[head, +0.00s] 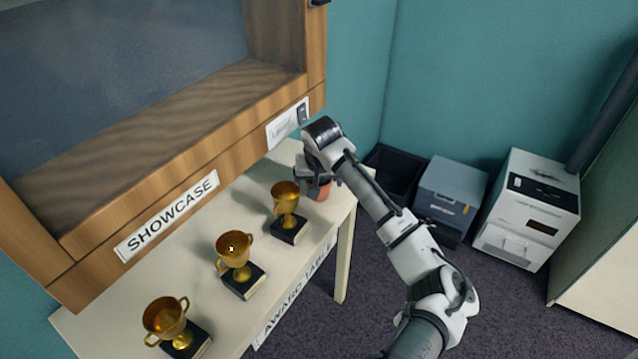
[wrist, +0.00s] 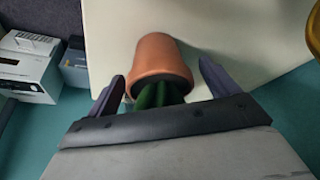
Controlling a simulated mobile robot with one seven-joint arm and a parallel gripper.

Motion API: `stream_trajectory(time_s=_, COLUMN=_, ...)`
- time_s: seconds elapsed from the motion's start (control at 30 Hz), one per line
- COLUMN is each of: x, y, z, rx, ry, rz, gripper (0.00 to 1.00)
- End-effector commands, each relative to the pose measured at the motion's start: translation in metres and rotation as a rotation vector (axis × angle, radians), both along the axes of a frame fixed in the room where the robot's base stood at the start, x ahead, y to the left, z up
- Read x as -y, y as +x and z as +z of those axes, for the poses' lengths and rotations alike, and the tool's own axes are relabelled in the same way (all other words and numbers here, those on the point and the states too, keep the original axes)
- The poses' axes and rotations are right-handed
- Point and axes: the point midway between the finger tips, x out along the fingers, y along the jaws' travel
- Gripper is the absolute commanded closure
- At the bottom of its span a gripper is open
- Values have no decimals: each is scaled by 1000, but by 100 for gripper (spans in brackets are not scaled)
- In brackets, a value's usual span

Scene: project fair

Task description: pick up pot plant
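The pot plant is a terracotta pot (head: 322,191) at the far right end of the white award table (head: 215,290), mostly hidden behind my gripper (head: 314,178) in the head view. In the wrist view the pot (wrist: 160,58) shows large, with a green plant (wrist: 158,95) in its mouth, partly covered by the gripper's body. My gripper (wrist: 162,70) is open, with one dark finger on each side of the plant's end of the pot. A gap shows between each finger and the pot.
Several gold trophies on black bases stand along the table, the nearest trophy (head: 287,200) just left of my gripper. A wooden showcase (head: 190,165) rises behind the table. A black bin (head: 393,172), a grey box (head: 450,190) and a white machine (head: 530,205) stand right.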

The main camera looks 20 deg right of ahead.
Motion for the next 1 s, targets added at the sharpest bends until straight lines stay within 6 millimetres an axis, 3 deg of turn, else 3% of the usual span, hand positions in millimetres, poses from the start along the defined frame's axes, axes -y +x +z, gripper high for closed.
stream_trajectory(time_s=0.03, x=0, y=0, z=0, rx=0, ry=0, rz=0, gripper=20)
stream_trajectory(time_s=0.4, x=0, y=0, z=1, rx=1, ry=0, rz=0, gripper=66)
stream_trajectory(time_s=0.77, x=0, y=1, z=6, rx=3, ry=0, rz=0, gripper=66)
stream_trajectory(time_s=1.0, x=-1, y=1, z=29, rx=4, ry=-1, rz=2, gripper=66)
